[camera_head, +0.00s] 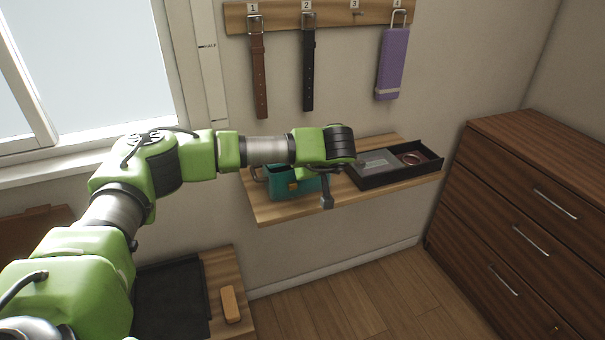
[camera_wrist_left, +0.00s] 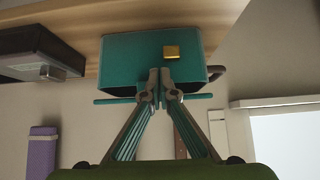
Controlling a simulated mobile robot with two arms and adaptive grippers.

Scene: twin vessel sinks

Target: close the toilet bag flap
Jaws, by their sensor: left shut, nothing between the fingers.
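The teal toilet bag (camera_head: 283,190) sits on the wooden wall shelf, partly hidden behind my left arm. In the left wrist view, which looks upside down, the bag's front (camera_wrist_left: 130,52) carries a gold clasp (camera_wrist_left: 172,52). A thin teal strip (camera_wrist_left: 112,101) shows edge-on beside the bag's body, behind my fingers; it looks like the flap, but its exact angle is unclear. My left gripper (camera_head: 327,204) is shut and empty at the bag's right front. In the wrist view its fingertips (camera_wrist_left: 160,74) overlap the bag's edge near the clasp; contact cannot be told. My right gripper is not visible.
A black open tray (camera_head: 395,178) stands on the shelf (camera_head: 275,215) right of the bag. Belts (camera_head: 259,75) and a purple item (camera_head: 391,65) hang above. A dresser (camera_head: 510,190) stands at the right; a wooden block (camera_head: 230,304) lies below left.

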